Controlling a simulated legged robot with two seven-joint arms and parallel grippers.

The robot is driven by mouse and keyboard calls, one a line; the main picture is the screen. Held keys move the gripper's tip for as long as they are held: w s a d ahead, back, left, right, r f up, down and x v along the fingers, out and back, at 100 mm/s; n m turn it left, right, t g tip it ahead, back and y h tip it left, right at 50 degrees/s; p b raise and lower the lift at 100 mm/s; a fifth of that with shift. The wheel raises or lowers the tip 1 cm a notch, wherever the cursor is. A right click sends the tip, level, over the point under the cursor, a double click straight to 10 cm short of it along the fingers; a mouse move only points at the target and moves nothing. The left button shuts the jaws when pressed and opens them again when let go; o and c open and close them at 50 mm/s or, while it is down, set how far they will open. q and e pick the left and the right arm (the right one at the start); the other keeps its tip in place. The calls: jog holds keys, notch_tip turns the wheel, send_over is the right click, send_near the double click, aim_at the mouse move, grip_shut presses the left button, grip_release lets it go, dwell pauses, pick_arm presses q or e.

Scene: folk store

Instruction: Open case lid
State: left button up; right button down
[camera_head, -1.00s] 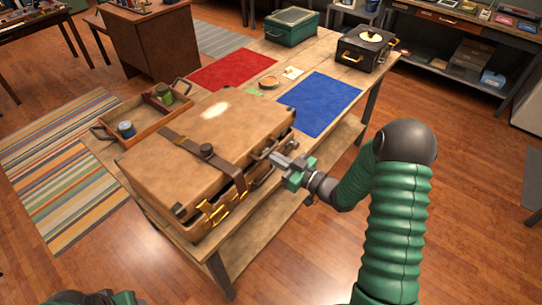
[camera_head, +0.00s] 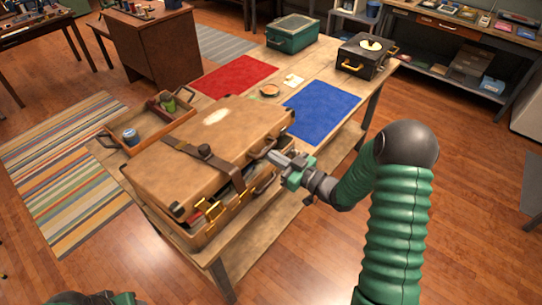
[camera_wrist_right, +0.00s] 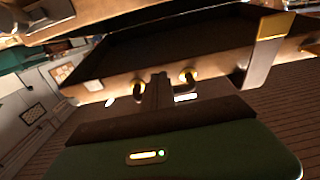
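A tan leather case (camera_head: 208,160) with dark straps and brass latches lies on the wooden table. Its lid is raised a little along the front edge, and a dark gap shows between lid and base. In the right wrist view the dark inside (camera_wrist_right: 180,45) of the case shows under the lid's edge. My right gripper (camera_head: 272,156) is at the case's right front, with its fingertips at the lid's edge near a handle. Whether its fingers are apart is hidden. Only a dark green part of my left arm shows at the bottom left; its gripper is out of view.
A wooden tray (camera_head: 121,142) with a blue tin stands close behind the case. A red cloth (camera_head: 235,76), a blue cloth (camera_head: 322,110), a green case (camera_head: 292,36) and a black box (camera_head: 361,58) are farther back on the table.

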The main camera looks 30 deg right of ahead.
aim_at(268, 148)
jog(key=shift+r, duration=0.2)
jog(key=shift+w+a+r+p, duration=0.1)
jog(key=shift+w+r+p, duration=0.05)
jog(key=shift+r+p, duration=0.4)
jog(key=shift+w+r+p, duration=0.15)
jog(key=shift+r+p, duration=0.2)
jog(key=shift+r, duration=0.3)
jog(key=shift+w+r+p, duration=0.1)
jog(key=shift+r+p, duration=0.4)
jog(key=shift+r, duration=0.1)
jog(key=shift+w+a+r+p, duration=0.15)
jog(key=shift+w+r+p, duration=0.1)
jog(key=shift+r+p, duration=0.3)
jog(key=shift+r, duration=0.15)
jog(key=shift+w+a+r+p, duration=0.1)
jog(key=shift+w+r+p, duration=0.15)
jog(key=shift+r+p, duration=0.25)
jog(key=shift+w+a+r+p, duration=0.1)
jog(key=shift+w+r+p, duration=0.15)
jog(key=shift+r, duration=0.45)
